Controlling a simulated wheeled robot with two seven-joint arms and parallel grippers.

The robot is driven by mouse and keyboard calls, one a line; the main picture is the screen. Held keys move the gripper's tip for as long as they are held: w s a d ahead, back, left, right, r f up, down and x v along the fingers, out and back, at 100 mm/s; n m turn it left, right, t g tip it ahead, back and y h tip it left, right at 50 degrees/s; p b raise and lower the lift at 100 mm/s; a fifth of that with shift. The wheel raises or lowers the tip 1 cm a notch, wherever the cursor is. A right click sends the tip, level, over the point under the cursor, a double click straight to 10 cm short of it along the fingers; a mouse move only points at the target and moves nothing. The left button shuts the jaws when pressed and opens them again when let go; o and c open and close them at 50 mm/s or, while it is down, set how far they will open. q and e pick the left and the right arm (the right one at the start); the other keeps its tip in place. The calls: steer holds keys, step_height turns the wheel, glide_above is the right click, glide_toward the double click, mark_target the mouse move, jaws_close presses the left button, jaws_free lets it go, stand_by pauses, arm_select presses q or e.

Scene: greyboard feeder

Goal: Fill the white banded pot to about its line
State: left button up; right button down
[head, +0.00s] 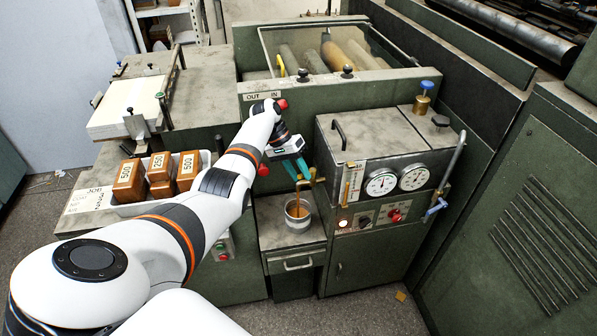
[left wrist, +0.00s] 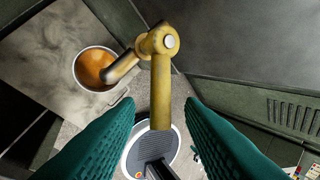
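The pot (head: 298,220) stands on the small shelf under the brass tap (head: 312,182). Brown-orange liquid shows inside it, also in the left wrist view, where the pot's rim (left wrist: 78,80) is at upper left. I cannot make out the line or the exact level. My left gripper (head: 304,179) is at the tap, teal fingers apart. In the left wrist view the brass lever (left wrist: 160,90) lies between the fingers (left wrist: 160,104), with gaps on both sides. My right gripper is out of view.
The grey heater cabinet (head: 370,140) with two dials and a sight gauge (head: 352,184) stands right of the pot. A drawer handle (head: 298,264) is below the shelf. A white tray (head: 130,210) of brown weight blocks (head: 160,168) sits at left. A red knob (head: 283,104) is near my wrist.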

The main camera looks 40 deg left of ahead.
arm_select(q)
steer(key=b+v, duration=0.1)
steer(key=v, duration=1.1)
stand_by(1.2)
